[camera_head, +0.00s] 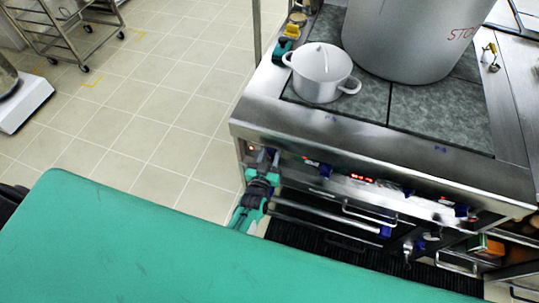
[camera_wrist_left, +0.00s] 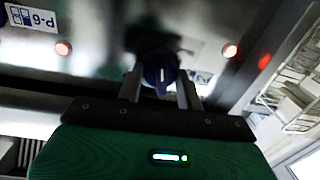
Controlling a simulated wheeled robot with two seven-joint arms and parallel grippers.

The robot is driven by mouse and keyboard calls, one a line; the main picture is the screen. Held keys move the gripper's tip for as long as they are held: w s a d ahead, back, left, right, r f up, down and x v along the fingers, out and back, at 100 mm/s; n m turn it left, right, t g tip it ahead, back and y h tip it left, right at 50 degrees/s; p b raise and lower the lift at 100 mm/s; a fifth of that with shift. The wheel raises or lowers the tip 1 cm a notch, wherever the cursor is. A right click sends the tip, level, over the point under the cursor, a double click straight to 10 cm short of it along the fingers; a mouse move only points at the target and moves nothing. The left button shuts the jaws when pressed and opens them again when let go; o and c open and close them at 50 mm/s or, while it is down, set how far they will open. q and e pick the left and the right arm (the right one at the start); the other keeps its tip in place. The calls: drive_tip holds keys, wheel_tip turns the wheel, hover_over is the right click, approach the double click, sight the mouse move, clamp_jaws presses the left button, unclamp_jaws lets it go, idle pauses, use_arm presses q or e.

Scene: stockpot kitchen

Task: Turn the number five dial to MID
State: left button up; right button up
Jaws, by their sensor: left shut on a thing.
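My left gripper (camera_head: 264,160) reaches the left end of the stove's front panel in the head view. In the left wrist view its two fingers (camera_wrist_left: 160,92) are shut on a dark blue dial (camera_wrist_left: 160,68), one on each side. The dial's pointer ridge shows as a pale line between the fingers. The number of the held dial cannot be read. A label reading P-6 (camera_wrist_left: 34,17) appears rotated on the panel to the left in that view. Other blue dials (camera_head: 326,170) sit further right along the panel. My right gripper is not in view.
A white lidded pot (camera_head: 321,72) and a large grey stockpot (camera_head: 408,35) stand on the stove top. Oven handles (camera_head: 368,213) jut out below the panel. Red lights (camera_wrist_left: 63,48) glow on the panel. Open tiled floor (camera_head: 150,120) lies to the left.

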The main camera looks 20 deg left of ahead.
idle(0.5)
use_arm(q)
drive_tip(key=o, duration=0.8)
drive_tip(key=shift+o, duration=0.9)
drive_tip(key=shift+s, duration=0.35)
drive_tip(key=s+p, duration=0.4)
drive_tip(key=s, duration=0.9)
drive_tip(key=shift+d+p, duration=0.25)
drive_tip(key=shift+p, duration=0.05)
drive_tip(key=shift+s, duration=0.1)
